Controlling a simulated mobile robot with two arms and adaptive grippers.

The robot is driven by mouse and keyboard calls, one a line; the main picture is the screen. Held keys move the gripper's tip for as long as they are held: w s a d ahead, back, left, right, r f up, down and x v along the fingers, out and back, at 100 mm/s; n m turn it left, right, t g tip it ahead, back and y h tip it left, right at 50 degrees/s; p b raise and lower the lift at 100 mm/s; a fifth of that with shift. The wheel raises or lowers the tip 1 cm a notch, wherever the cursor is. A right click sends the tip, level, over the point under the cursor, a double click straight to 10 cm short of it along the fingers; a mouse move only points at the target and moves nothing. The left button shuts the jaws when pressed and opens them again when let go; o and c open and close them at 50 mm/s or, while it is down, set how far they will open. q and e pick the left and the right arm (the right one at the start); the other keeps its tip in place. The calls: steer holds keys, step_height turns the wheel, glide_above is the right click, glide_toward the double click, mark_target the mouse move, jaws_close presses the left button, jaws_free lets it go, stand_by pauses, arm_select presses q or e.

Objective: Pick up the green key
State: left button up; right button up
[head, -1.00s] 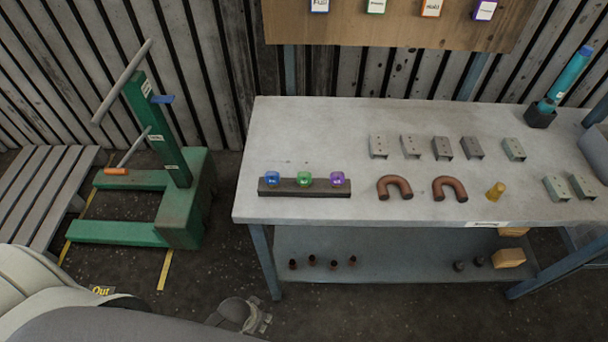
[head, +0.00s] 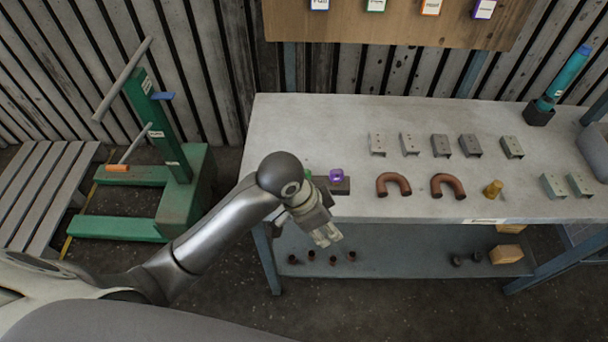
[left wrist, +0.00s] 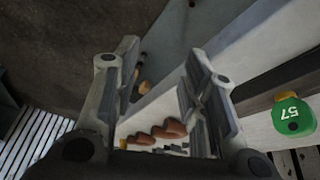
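The purple key (head: 336,175) stands on the right end of the dark rail (head: 341,188); the blue key is hidden behind my arm. My left gripper (head: 327,235) is in front of the table's front edge, its fingers pointing down. In the left wrist view its fingers (left wrist: 163,95) are apart with nothing held, and the green key lies outside them to the right. My right gripper is not in view.
On the table (head: 300,120) are two copper bends (head: 394,185), several metal brackets (head: 441,146) and a brass piece (head: 493,188). A lower shelf (head: 400,255) holds small parts. A green stand (head: 180,190) is at left. The back left tabletop is clear.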

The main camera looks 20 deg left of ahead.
arm_select(q)
steer(key=w+r+m, duration=0.1)
steer(key=w, duration=0.1)
steer(key=w+a+r+m+y, duration=0.1)
steer(key=w+r, duration=0.1)
steer(key=w+r+m+g, duration=0.1)
steer(key=shift+w+a+r, duration=0.25)
steer(key=shift+w, duration=0.15)
steer(key=w+a+r+y, duration=0.1)
steer(key=a+r, duration=0.1)
steer(key=w+a+r+m, duration=0.1)
steer(key=w+a+r, duration=0.1)
steer(key=r, duration=0.1)
steer(key=w+a+r+g+y, duration=0.1)
steer(key=w+r, duration=0.1)
steer(key=shift+w+a+r+y, duration=0.15)
steer(key=shift+a+r+y, duration=0.15)
steer(key=shift+a, duration=0.2)
step_height(320, 180, down, 5)
steer(key=shift+f+p, duration=0.15)
steer(key=shift+p, duration=0.3)
steer(key=f, duration=0.1)
steer(key=f+p, duration=0.1)
steer(key=f, duration=0.3)
steer(key=shift+a+p, duration=0.25)
steer(key=shift+p, duration=0.15)
steer(key=shift+f, duration=0.2)
jaws_close()
